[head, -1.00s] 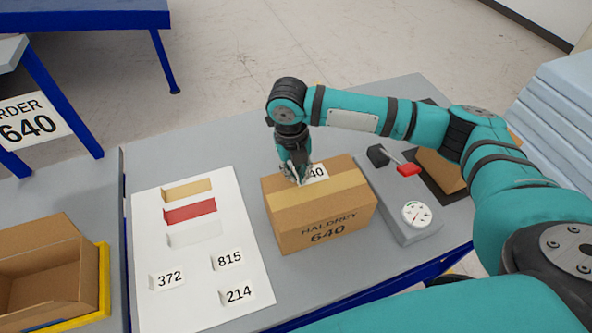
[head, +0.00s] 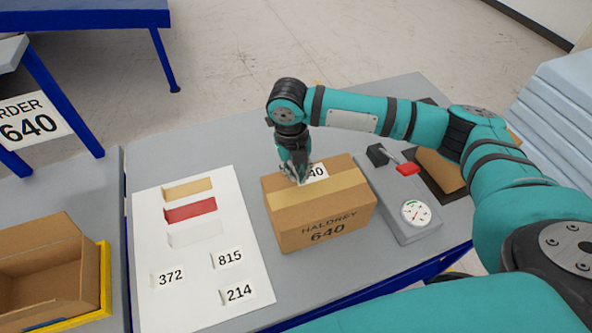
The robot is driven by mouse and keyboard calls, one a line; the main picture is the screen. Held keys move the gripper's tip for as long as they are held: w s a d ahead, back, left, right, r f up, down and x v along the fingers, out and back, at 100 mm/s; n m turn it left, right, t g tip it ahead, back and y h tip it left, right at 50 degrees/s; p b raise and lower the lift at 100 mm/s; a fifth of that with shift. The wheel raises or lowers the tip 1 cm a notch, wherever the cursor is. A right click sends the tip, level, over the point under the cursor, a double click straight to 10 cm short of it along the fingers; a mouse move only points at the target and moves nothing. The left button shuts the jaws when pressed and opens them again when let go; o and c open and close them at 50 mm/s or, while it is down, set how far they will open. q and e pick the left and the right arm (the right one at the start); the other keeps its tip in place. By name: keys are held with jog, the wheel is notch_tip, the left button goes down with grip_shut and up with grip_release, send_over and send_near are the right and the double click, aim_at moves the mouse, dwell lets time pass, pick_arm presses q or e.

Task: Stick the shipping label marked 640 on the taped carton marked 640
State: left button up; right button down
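The taped carton (head: 322,222) marked 640 stands closed on the grey table, with a tan tape strip along its top. The shipping label (head: 317,172) lies on the carton's top behind the tape; "40" shows and its left part is hidden by my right gripper. My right gripper (head: 300,180) points down at the label's left end, with its fingertips at the carton's top. The fingers are close together, but whether they grip the label I cannot tell. My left gripper is not in view.
A white sheet (head: 205,282) left of the carton holds labels 372, 815 and 214 and tan, red and white strips. A grey device with a dial (head: 415,212) and red lever stands right. An open carton (head: 45,265) sits far left. An order sign (head: 30,122) reads 640.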

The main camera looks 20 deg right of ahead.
jog(key=shift+s+f, duration=0.1)
jog(key=shift+f, duration=0.05)
jog(key=c, duration=1.4)
grip_release()
notch_tip(320, 180, up, 3)
jog(key=p, duration=0.3)
jog(key=shift+r+p, duration=0.7)
jog(key=shift+r, duration=1.45)
jog(key=shift+f, duration=0.1)
